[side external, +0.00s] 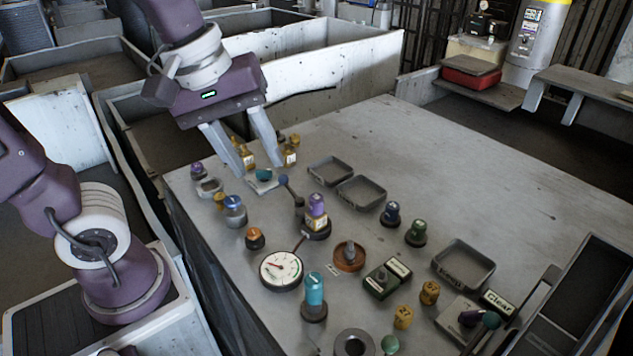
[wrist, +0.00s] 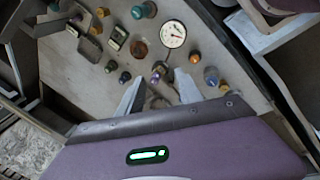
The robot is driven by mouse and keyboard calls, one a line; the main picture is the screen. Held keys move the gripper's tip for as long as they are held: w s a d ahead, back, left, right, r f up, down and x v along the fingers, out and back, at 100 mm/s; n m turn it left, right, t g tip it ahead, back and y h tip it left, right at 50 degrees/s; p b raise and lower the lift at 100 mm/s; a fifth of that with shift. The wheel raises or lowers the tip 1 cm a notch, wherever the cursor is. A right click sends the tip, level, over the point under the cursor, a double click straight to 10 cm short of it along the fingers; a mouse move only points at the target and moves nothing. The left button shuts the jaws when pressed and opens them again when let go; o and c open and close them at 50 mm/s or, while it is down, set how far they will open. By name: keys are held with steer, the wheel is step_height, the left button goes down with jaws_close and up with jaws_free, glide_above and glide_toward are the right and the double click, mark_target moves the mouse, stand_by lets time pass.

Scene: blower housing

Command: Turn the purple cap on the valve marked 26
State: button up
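A purple cap (side external: 316,204) tops a valve with a yellow, tagged body (side external: 316,221) and a dark round base, near the middle of the bench. The tag's number is too small to read. A purple top also shows in the wrist view (wrist: 159,68), just beyond and between my fingers; I cannot tell whether it is the same cap. Another purple-topped part (side external: 196,170) stands at the bench's left edge. My gripper (side external: 262,160) is open and empty, its fingers pointing down over the back-left part of the bench, left of and behind the tagged valve.
Yellow tagged parts (side external: 290,157) stand close to my fingers. A dial gauge (side external: 282,270) and a teal-topped post (side external: 315,289) stand nearer the front. Shallow grey trays (side external: 361,192) lie right of the valve. The bench's back right (side external: 480,170) is clear.

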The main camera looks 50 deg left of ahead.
steer(key=w+f+n+g, duration=0.2)
steer(key=w+f+n, duration=0.2)
steer(key=w+n, duration=0.55)
steer(key=n+g+y, duration=0.1)
steer(key=n, duration=1)
glide_above(316, 197)
step_height(316, 197, down, 7)
steer(key=shift+w+r, duration=0.1)
steer(key=shift+r, duration=0.05)
steer(key=m, duration=1.2)
steer(key=shift+m, duration=0.65)
steer(key=shift+f, duration=3.5)
jaws_close()
